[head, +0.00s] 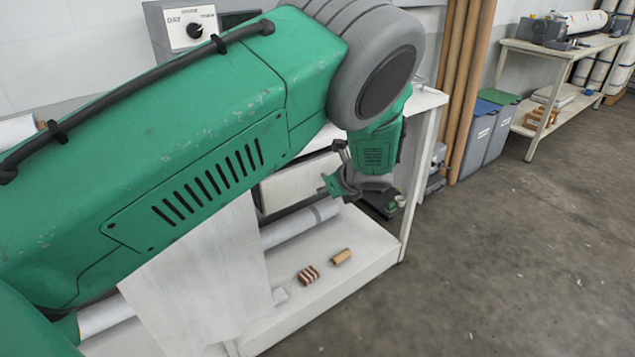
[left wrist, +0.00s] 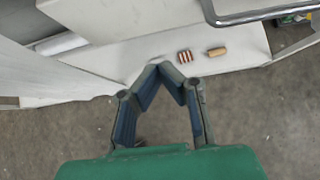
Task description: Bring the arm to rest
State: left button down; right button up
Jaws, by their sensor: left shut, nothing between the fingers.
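My green left arm crosses the head view from the left, in front of a white press bench (head: 350,250). Its wrist hangs down near the bench's right end. The left gripper (head: 338,182) shows small and partly turned away there. In the left wrist view the left gripper (left wrist: 160,66) has its two fingers bent inward with the tips together, and nothing shows between them. The bench's shelf (left wrist: 135,58) lies beyond the tips in that view. My right gripper is not in view.
A striped brown-and-white block (head: 308,275) and a tan roll (head: 341,257) lie on the low shelf. A metal bar (left wrist: 265,12) crosses the wrist view's top right. Bins (head: 480,135) and a side table (head: 545,50) stand right. The floor between is clear.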

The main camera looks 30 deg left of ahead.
pick_arm(q)
jog(key=s+d+f+n+g+h+p, duration=0.1)
jog(key=s+d+f+n+g+h, duration=0.2)
jog(key=s+f, duration=0.5)
jog(key=s+d+f+n+h+p, duration=0.1)
jog(key=s+f+n+h, duration=0.3)
jog(key=s, duration=0.8)
jog(key=s+d+f+n+h, duration=0.1)
jog(key=s+n, duration=1.4)
jog(key=s, duration=0.6)
jog(key=shift+d+f+b, duration=0.2)
jog(key=shift+f+b, duration=0.1)
jog(key=shift+f, duration=0.1)
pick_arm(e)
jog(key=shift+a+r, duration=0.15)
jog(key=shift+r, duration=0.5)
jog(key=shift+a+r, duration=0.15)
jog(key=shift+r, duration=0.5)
